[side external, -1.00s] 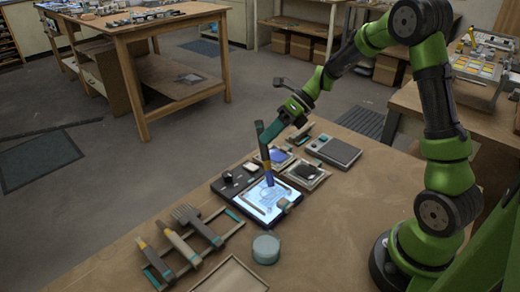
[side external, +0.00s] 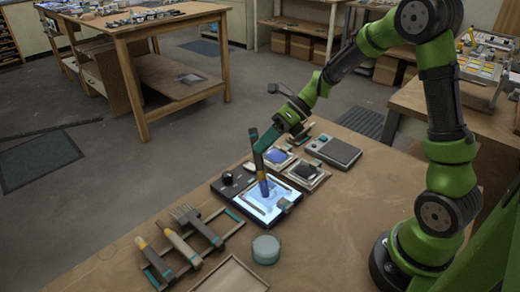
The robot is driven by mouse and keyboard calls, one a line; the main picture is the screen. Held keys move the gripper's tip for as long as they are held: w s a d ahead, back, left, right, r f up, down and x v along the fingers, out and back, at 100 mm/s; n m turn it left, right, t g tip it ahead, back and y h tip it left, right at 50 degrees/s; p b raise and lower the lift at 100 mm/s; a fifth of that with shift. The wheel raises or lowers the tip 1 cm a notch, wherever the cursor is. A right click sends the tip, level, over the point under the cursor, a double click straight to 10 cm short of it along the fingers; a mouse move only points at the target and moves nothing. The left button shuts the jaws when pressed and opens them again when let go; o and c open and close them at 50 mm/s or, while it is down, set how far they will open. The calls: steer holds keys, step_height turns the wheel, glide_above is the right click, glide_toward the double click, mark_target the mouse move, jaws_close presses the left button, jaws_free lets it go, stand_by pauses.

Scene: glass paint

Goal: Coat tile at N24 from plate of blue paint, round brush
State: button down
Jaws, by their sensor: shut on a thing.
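My gripper (side external: 264,143) is shut on the round brush (side external: 259,165), which hangs nearly upright with its tip down. The brush tip is over the lit panel (side external: 283,206), at its upper middle. I cannot tell whether it touches the glass. A pale outlined pattern shows on the panel, but the tile at N24 cannot be made out at this size. The plate of blue paint (side external: 277,156) lies behind the panel, to the right of the brush, partly hidden by the brush and gripper.
A plate of dark paint (side external: 305,171) and a grey device (side external: 333,151) lie right of the blue plate. A rack (side external: 228,230) with several brushes stands at left. A round teal pot (side external: 265,249) and an empty tray (side external: 229,276) are in front.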

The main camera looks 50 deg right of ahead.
steer(key=d, duration=0.1)
steer(key=w+d, duration=0.1)
steer(key=d, duration=0.2)
steer(key=shift+w, duration=0.3)
stand_by(0.7)
steer(key=shift+r, duration=0.1)
steer(key=shift+r, duration=2.4)
steer(key=shift+r, duration=0.15)
